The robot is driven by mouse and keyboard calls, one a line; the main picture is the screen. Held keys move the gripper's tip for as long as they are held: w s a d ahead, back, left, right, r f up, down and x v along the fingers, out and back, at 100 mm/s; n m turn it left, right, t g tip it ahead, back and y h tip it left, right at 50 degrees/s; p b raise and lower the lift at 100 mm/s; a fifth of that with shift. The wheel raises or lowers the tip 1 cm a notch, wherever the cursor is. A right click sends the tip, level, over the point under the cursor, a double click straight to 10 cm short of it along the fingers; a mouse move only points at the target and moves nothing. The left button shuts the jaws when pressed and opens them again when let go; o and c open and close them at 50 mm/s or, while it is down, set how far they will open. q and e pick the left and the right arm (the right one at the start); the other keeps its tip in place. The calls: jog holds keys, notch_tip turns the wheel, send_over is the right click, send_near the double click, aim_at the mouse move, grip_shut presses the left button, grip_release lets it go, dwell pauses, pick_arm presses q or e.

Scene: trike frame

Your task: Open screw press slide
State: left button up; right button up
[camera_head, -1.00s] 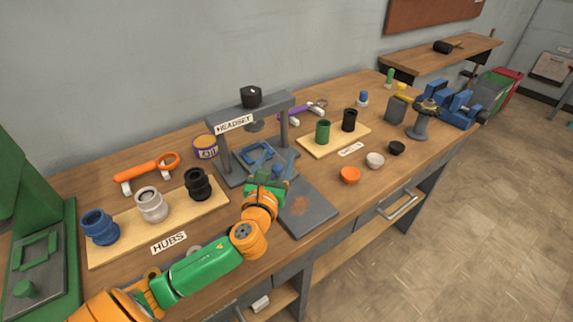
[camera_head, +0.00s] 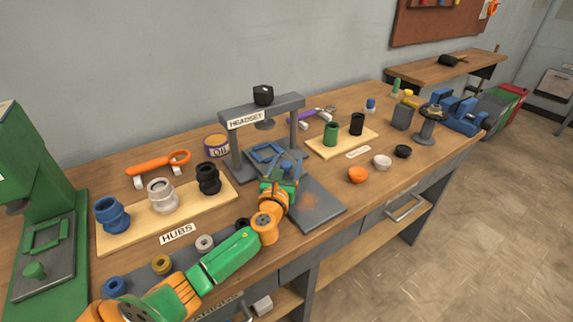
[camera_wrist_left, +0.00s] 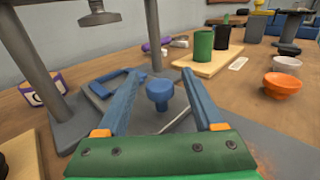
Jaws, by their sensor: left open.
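The grey screw press (camera_head: 263,107), labelled HEADSET, stands at the middle of the bench. Its grey slide plate (camera_head: 317,207) lies at its base and extends toward the bench front. A blue square frame (camera_head: 264,152) sits at the press base and also shows in the wrist view (camera_wrist_left: 118,84). A round blue knob (camera_wrist_left: 159,90) stands upright on the slide. My left gripper (camera_head: 283,172) is over the slide, with its blue fingers open. In the wrist view the knob shows between the fingers (camera_wrist_left: 158,78), with gaps on both sides; contact is not visible. My right gripper is out of view.
A HUBS board (camera_head: 130,232) with cups stands left, with loose rings in front. An oil tin (camera_head: 217,147) is beside the press. A board with green and black cups (camera_head: 340,142) and loose bowls (camera_head: 358,175) are to the right. A green machine (camera_head: 40,220) stands far left.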

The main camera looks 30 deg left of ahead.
pick_arm(q)
grip_shut()
dwell(1.3)
